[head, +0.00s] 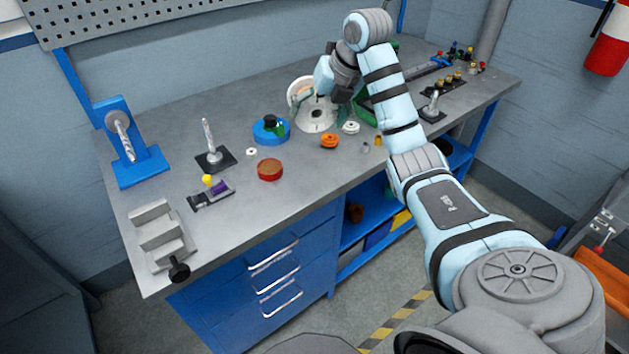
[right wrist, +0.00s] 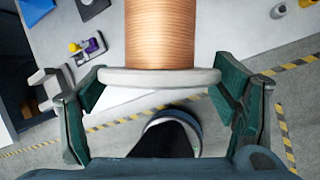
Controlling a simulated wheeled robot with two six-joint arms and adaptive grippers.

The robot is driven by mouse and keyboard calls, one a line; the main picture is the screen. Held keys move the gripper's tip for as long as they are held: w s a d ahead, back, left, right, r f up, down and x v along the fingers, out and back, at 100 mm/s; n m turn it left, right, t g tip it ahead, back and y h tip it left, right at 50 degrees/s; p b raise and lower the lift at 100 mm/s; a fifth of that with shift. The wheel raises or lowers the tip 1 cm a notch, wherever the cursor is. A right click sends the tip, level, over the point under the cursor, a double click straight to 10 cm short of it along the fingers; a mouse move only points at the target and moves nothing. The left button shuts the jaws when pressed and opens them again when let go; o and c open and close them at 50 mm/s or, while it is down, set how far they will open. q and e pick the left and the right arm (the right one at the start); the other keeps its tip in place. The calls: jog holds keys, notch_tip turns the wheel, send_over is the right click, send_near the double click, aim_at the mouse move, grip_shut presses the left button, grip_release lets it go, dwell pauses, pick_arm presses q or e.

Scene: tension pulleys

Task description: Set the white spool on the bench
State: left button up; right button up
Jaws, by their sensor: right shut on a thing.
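The white spool (head: 316,115) shows in the head view at the back middle of the bench (head: 230,235), partly hidden by my right gripper (head: 326,102). In the right wrist view, it has a pale flange (right wrist: 160,77) and copper-coloured winding (right wrist: 160,35). The green fingers of my right gripper (right wrist: 158,98) stand on both sides of that flange, shut on the spool. I cannot tell whether the spool touches the bench. My left gripper is not in view.
A blue round part (head: 271,131), an orange part (head: 330,141) and a small white pulley (head: 351,127) lie close by. A red-rimmed disc (head: 270,170) and an upright spindle (head: 212,150) stand further left. The front middle of the bench is clear.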

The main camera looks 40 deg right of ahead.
notch_tip(320, 180, down, 18)
jog(key=shift+s+d+f+b, duration=0.1)
jog(key=shift+d+b, duration=0.05)
jog(key=shift+b, duration=0.3)
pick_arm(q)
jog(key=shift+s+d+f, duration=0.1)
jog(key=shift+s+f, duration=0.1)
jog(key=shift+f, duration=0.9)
pick_arm(e)
jog(key=shift+d+f, duration=0.15)
jog(key=shift+f, duration=0.05)
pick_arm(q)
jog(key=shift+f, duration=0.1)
pick_arm(e)
jog(key=shift+f, duration=0.15)
jog(key=o, duration=1.2)
jog(key=shift+c, duration=0.2)
jog(key=o, duration=0.4)
